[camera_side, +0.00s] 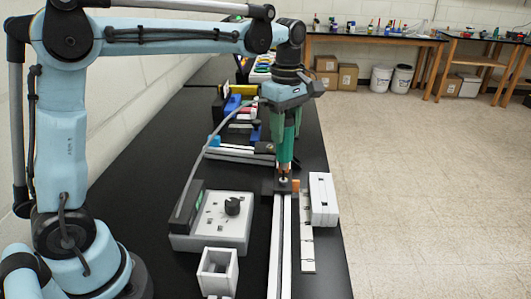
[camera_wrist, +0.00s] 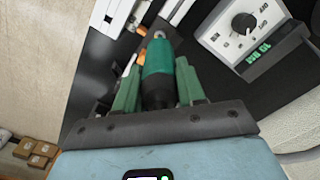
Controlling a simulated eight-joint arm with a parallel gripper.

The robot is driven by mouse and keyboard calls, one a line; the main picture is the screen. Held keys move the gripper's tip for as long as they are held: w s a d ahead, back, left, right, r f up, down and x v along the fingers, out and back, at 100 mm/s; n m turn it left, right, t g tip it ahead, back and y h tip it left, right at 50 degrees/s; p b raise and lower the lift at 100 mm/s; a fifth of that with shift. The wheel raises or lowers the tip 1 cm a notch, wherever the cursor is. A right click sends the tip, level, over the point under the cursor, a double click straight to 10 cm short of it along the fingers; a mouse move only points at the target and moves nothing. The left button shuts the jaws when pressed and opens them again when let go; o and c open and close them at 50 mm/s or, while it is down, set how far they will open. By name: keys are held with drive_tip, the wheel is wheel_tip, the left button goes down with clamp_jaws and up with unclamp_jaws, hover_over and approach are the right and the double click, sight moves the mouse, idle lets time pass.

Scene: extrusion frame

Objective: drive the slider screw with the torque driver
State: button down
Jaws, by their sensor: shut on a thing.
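My gripper (camera_side: 287,106) is shut on the green torque driver (camera_side: 285,140), which hangs upright over the extrusion rail (camera_side: 281,250). The driver's tip points down at the dark slider block (camera_side: 270,187) at the rail's far end. The screw is hidden or too small to make out, and I cannot tell whether the tip touches it. In the wrist view the driver (camera_wrist: 158,68) sits between the two green fingers of my gripper (camera_wrist: 157,88), with its tip toward the pale rail.
A white square holder (camera_side: 218,270) stands in front of the controller. A white block (camera_side: 322,200) and a flat marked strip (camera_side: 307,245) lie right of the rail. Behind the driver are another rail piece (camera_side: 235,152) and several coloured items. The dark bench's right edge is close.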

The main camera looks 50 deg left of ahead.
sight(286, 115)
drive_tip(key=shift+f, duration=0.75)
idle(2.6)
drive_tip(key=shift+r, duration=1.55)
drive_tip(key=shift+r, duration=1.5)
